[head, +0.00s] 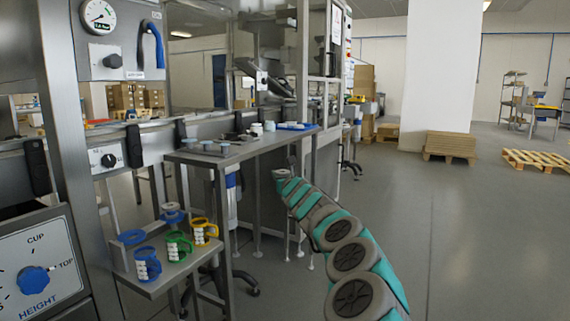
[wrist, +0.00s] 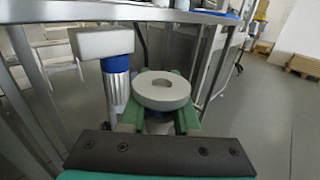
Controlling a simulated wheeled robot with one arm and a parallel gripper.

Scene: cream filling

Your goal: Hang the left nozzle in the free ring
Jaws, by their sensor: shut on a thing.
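My gripper (wrist: 160,108) is in the wrist view, its green fingers shut around a nozzle with a round grey-white top (wrist: 150,97) that has a dark hole. A little blue shows under the top; the rest of the nozzle is hidden. In the head view my gripper is at the far end of the arm, by a small pale top (head: 280,173), right of the metal table. A blue ring (head: 131,237) at the lower left looks empty. A second blue ring (head: 172,216) behind it has a white and blue piece in it.
A blue and clear cylinder (head: 232,198) hangs by the table (head: 205,158); it shows beside my gripper in the wrist view (wrist: 117,88). Blue (head: 147,264), green (head: 178,246) and yellow (head: 203,231) mug-like holders stand on a low shelf.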

